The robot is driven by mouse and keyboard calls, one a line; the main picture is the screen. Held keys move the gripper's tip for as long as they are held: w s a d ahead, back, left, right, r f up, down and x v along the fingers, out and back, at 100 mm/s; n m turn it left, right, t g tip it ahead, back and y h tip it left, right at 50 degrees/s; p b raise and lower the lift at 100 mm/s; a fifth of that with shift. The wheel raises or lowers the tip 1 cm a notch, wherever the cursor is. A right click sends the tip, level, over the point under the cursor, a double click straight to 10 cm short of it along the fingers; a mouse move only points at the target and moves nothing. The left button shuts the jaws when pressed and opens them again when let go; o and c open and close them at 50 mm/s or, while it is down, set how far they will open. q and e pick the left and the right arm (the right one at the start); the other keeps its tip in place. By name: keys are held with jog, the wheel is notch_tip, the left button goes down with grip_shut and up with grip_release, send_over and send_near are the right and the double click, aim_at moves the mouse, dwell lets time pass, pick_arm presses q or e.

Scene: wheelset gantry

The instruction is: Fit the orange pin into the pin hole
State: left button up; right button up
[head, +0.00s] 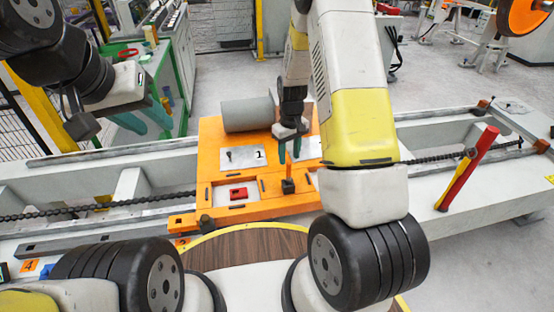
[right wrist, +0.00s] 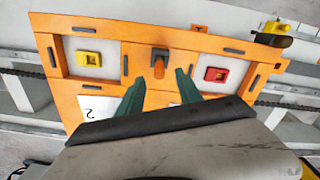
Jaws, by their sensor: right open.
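The orange pin (head: 289,172) stands upright at a small black block (head: 288,187) near the front edge of the orange board (head: 262,211). In the right wrist view the pin (right wrist: 159,70) shows between and beyond the fingertips, below the black block (right wrist: 160,52). My right gripper (head: 290,157) is open just above the pin, with its green fingers apart and nothing between them; its fingers also show in the right wrist view (right wrist: 161,85). My left gripper (head: 144,119) is open and empty at the upper left, away from the board. I cannot tell which opening is the pin hole.
The board carries a grey cylinder (head: 247,114), a white plate marked 1 (head: 244,157) and a red square piece (head: 238,193). A yellow square piece (right wrist: 87,58) shows in the right wrist view. A red and yellow bar (head: 467,168) leans up at the right.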

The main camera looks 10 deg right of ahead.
aim_at(289, 163)
notch_tip(289, 163, down, 7)
jog(key=shift+f, duration=0.1)
grip_shut()
dwell(0.3)
